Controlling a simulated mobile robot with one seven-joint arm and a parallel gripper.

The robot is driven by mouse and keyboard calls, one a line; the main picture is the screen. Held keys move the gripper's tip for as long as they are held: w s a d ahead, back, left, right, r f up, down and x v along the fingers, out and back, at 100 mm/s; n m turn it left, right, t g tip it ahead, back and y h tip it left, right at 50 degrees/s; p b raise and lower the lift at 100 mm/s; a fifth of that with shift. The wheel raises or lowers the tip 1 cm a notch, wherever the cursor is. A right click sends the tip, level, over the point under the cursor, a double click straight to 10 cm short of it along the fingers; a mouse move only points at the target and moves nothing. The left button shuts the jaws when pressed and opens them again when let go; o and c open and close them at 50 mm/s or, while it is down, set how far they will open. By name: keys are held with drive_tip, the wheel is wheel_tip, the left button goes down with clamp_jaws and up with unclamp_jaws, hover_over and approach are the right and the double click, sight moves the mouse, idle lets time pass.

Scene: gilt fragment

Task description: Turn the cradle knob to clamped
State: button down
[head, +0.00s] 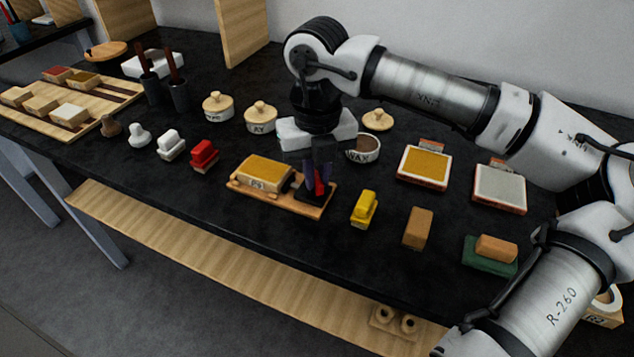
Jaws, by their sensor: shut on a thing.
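The wooden cradle (277,197) lies near the front middle of the black table in the head view. A yellow-topped block (264,172) with a marking on its front sits on its left part. The cradle knob (320,188), with red showing, stands on a dark base at the cradle's right end. My gripper (317,183) points down over that end and is shut on the knob. The fingers hide much of the knob, so I cannot tell which setting it is at.
A yellow block (364,208) stands close to the right of the cradle and a red block (204,155) to its left. A lidless labelled pot (363,148) is just behind my gripper. The table's front edge is close.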

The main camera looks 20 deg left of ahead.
sight(317, 177)
drive_tip(key=n+b, duration=0.2)
drive_tip(key=n, duration=0.2)
drive_tip(key=shift+f+n, duration=0.15)
drive_tip(key=shift+n, duration=0.15)
drive_tip(key=n+b, duration=0.1)
drive_tip(key=n, duration=0.3)
drive_tip(key=shift+n, duration=0.4)
drive_tip(key=c, duration=1.4)
unclamp_jaws()
drive_tip(key=shift+c, duration=0.2)
drive_tip(key=shift+r, duration=0.25)
wheel_tip(317, 177, up, 14)
drive_tip(key=shift+f, duration=0.2)
